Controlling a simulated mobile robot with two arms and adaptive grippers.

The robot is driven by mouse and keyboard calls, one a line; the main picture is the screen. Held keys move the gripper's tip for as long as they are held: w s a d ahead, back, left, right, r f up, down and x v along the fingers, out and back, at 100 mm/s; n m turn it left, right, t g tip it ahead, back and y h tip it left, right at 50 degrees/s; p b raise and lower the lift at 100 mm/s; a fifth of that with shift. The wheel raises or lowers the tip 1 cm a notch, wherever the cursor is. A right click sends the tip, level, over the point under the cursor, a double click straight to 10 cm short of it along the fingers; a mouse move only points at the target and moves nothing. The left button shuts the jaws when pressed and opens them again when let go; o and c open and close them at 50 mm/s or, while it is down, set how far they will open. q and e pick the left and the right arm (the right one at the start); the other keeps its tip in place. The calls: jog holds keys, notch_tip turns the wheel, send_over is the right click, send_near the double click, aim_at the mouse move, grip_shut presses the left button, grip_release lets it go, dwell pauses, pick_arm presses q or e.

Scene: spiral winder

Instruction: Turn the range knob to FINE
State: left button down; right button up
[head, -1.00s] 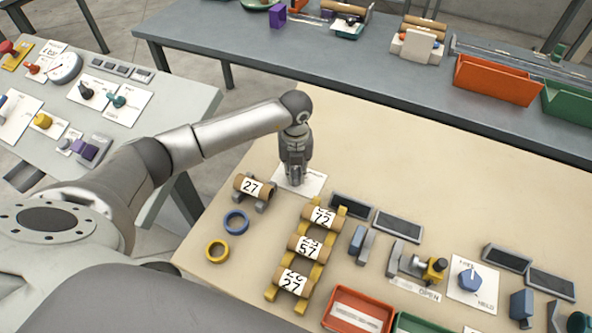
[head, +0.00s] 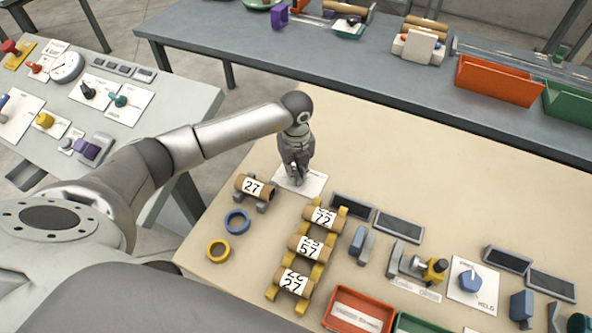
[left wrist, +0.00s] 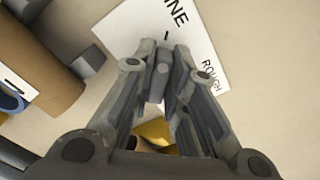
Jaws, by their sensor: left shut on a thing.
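The white range plate (head: 314,182) lies on the beige table under my left gripper (head: 297,182). In the left wrist view the plate (left wrist: 122,28) shows the end of the word FINE at the top, ROUGH at the right and a short dark mark between them. The left gripper (left wrist: 160,85) points down and is shut on the grey range knob (left wrist: 162,72), which is mostly hidden between its fingers. I cannot read the knob's exact pointing direction. My right gripper is not in view.
Blue (head: 237,221) and yellow (head: 218,251) rings lie nearer me. The table behind the plate is clear.

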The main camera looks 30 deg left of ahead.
aim_at(296, 172)
pick_arm(q)
jog(key=c, duration=1.4)
grip_release()
jog(key=shift+c, duration=0.2)
jog(key=shift+r, duration=0.1)
notch_tip(296, 172, up, 12)
